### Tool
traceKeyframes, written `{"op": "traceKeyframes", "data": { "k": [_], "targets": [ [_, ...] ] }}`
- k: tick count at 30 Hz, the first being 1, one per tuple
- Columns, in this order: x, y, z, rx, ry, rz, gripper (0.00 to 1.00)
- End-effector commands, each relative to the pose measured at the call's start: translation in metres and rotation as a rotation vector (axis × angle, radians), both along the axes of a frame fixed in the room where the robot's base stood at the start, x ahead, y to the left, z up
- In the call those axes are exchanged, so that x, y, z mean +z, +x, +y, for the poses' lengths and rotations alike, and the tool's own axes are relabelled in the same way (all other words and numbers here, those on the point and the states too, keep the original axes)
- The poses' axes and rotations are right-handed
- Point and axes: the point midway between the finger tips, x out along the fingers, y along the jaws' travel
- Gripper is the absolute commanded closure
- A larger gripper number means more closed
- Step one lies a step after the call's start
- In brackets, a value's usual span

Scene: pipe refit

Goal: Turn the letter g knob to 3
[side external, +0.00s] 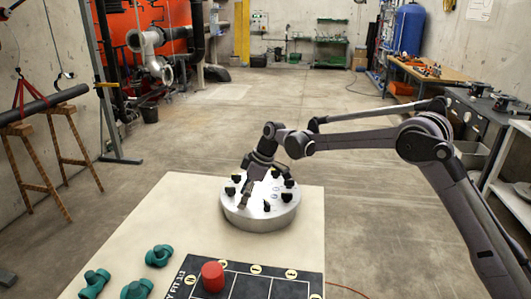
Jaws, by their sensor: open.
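A round silver dial station (260,217) stands on the pale table (130,235). Several small black knobs sit in a ring on its top, such as one at the right (287,196) and one at the left (230,191). The letters and numbers by the knobs are too small to read, so I cannot tell which is the g knob. My gripper (248,194) points down over the left-centre of the station, its fingers close to the top face. It hides part of the top. Whether it touches a knob cannot be told.
A black mat (250,284) with a red cylinder (213,276) lies at the table's front. Several green fittings, one being the nearest to the station (159,255), lie to its left. The table between the station and the mat is clear.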

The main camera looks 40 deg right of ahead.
Motion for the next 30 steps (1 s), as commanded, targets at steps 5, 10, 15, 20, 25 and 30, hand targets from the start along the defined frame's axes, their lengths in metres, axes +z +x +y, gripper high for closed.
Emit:
{"op": "traceKeyframes", "data": {
  "k": [5, 10, 15, 20, 25, 30],
  "targets": [
    [-0.0062, 0.0014, 0.0019, 0.000, 0.000, 0.000, 0.42],
    [-0.0063, 0.0013, 0.0019, 0.000, -0.001, 0.001, 0.42],
    [-0.0061, 0.0013, 0.0018, 0.000, -0.001, 0.001, 0.77],
    [-0.0060, 0.0012, 0.0018, 0.000, -0.001, 0.001, 0.97],
    [-0.0060, 0.0010, 0.0020, -0.009, -0.001, 0.001, 0.97],
    [-0.0063, 0.0003, 0.0021, -0.054, -0.001, 0.002, 0.97]
  ]
}}
